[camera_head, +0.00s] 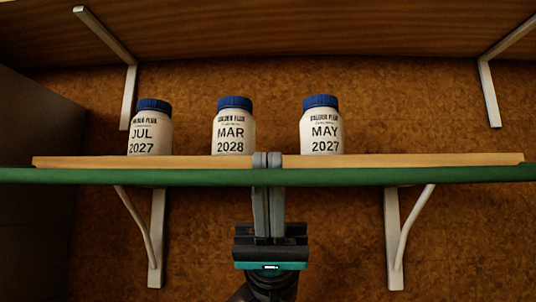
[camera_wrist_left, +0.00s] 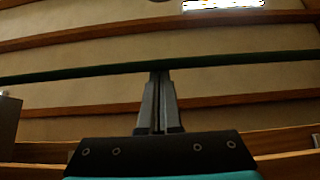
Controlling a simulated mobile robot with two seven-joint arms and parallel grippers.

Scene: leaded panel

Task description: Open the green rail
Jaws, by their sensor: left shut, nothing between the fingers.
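The green rail (camera_head: 400,176) runs straight across the front of a wooden shelf in the head view. It also shows as a dark green bar across the left wrist view (camera_wrist_left: 240,63). My left gripper (camera_head: 267,160) comes up from below with its fingers pointing up. The fingers cross in front of the rail near its middle, and their tips reach just above the shelf edge. They are shut with nothing between them. In the wrist view the fingertips (camera_wrist_left: 160,74) overlap the rail; I cannot tell whether they touch it. My right gripper is not in view.
Three white jars with blue lids, labelled JUL 2027 (camera_head: 150,130), MAR 2028 (camera_head: 233,128) and MAY 2027 (camera_head: 322,128), stand on the shelf (camera_head: 440,160) behind the rail. Pale brackets (camera_head: 393,240) hold the shelf. Another wooden board (camera_head: 270,25) is above.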

